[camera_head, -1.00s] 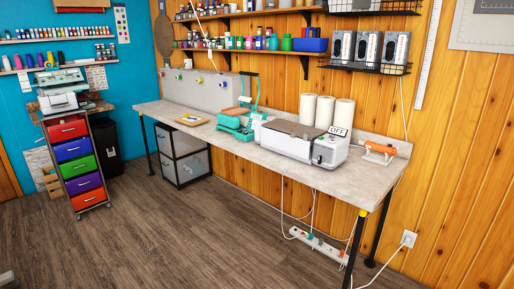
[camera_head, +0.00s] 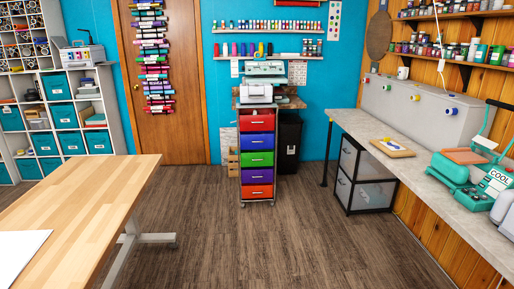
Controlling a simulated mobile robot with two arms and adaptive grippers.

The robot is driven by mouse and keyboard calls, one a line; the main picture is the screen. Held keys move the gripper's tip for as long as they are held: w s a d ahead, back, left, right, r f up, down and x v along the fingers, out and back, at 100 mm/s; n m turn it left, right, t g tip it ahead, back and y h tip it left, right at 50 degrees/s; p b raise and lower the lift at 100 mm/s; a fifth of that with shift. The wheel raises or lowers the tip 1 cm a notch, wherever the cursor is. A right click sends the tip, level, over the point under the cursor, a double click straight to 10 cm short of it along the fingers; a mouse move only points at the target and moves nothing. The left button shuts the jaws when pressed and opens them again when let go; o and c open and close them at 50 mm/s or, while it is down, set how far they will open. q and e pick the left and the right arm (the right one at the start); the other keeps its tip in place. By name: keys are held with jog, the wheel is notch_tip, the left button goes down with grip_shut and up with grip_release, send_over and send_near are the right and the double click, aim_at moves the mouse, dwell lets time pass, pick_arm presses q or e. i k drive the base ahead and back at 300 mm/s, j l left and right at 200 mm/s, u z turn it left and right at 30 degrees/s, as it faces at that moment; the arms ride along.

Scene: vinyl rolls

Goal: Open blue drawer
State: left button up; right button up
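The blue drawer (camera_head: 257,141) is the second from the top in a narrow rolling drawer cart (camera_head: 242,170) near the far teal wall. It looks shut, flush with the drawers around it, and a small light handle shows on its front. A red drawer (camera_head: 257,123) is above it, and a green drawer (camera_head: 257,159) is right below. A purple drawer (camera_head: 257,175) and an orange-red drawer (camera_head: 257,191) are lower down. All their fronts look closed. Neither of my grippers is in view.
Open wooden floor (camera_head: 250,245) lies between me and the cart. A light wooden table (camera_head: 90,205) stands at the left, and a long grey workbench (camera_head: 415,165) runs along the right. A black bin (camera_head: 289,140) and a two-drawer unit (camera_head: 365,180) stand right of the cart.

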aim_at(248, 140)
jog(key=i+j+u, duration=0.2)
jog(key=i, duration=1.85)
jog(key=l, duration=0.1)
